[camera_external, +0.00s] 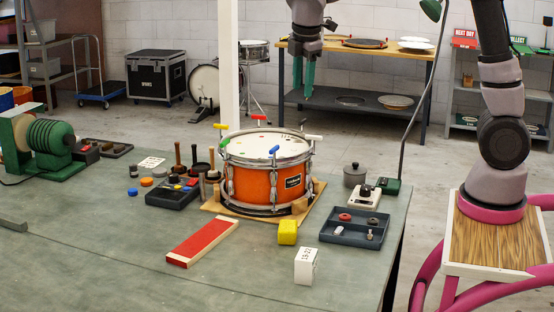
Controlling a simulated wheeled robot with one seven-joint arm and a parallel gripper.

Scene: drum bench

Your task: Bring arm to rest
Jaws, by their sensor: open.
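My gripper (304,76) hangs at the top middle of the picture, above and slightly right of the drum. Its two green fingers point down, spread apart with nothing between them. The orange drum (262,184) stands upright on a wooden board on the bench. Several coloured key handles stand around its rim. My gripper touches nothing that I can see. The upper part of my arm between the gripper and the right side is cut off by the top edge.
The green bench (130,262) holds a red strip (200,242), a yellow block (287,232), a white box (305,266), a dark tray of small parts (346,238) and a tool tray (172,194). A white post (228,60) rises behind the drum. The bench's front left is mostly clear.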

